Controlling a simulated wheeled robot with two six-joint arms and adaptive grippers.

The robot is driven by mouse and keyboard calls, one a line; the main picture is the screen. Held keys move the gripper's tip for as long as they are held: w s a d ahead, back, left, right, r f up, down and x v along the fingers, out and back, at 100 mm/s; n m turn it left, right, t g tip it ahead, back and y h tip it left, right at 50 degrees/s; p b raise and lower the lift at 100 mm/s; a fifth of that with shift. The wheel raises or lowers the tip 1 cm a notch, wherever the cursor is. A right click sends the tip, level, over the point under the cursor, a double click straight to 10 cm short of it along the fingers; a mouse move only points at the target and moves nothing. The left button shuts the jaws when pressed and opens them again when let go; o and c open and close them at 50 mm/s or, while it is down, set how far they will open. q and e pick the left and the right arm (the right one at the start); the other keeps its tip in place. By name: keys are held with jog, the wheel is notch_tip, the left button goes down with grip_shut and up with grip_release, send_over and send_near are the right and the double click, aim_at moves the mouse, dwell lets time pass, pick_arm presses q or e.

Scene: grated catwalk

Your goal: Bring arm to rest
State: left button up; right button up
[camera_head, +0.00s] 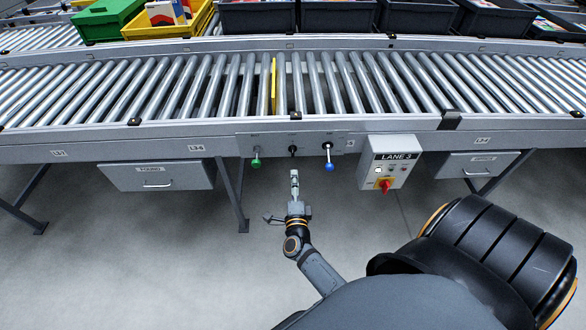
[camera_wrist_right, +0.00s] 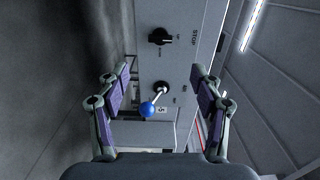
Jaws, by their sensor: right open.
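My right gripper (camera_head: 294,176) is in front of the conveyor's grey control panel (camera_head: 270,145), below its edge in the head view. In the right wrist view my right gripper (camera_wrist_right: 160,95) has its two fingers wide apart with nothing between them. A lever with a blue knob (camera_wrist_right: 147,109) shows beyond the fingers, apart from them; it also shows in the head view (camera_head: 329,166). A black rotary knob (camera_wrist_right: 159,36) sits beside it on the panel. My left gripper is in neither view.
A lever with a green knob (camera_head: 256,163) is on the panel's left. A LANE 3 box (camera_head: 390,160) with a red switch (camera_head: 385,184) hangs to the right. Drawers (camera_head: 157,176) hang under the roller conveyor (camera_head: 200,85). The floor below (camera_head: 130,260) is clear.

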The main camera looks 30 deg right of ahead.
jog(key=s+a+f+n+g+y+p, duration=0.35)
jog(key=s+f+n, duration=0.4)
jog(key=f, duration=0.25)
jog(key=s+a+f+n+g+y+p, duration=0.25)
jog(key=s+f+n+y, duration=0.35)
jog(key=f+n, duration=0.4)
jog(key=s+d+f+n+g+p, duration=0.1)
jog(key=s+f+n+g, duration=0.2)
jog(key=s, duration=0.9)
jog(key=s+d+f+n+g+p, duration=0.2)
jog(key=s+f+n+g, duration=0.2)
jog(key=s, duration=0.9)
jog(key=shift+s+d+f+g+h, duration=0.2)
jog(key=shift+d+f+g+h, duration=0.25)
jog(key=shift+f, duration=0.5)
jog(key=shift+a, duration=0.15)
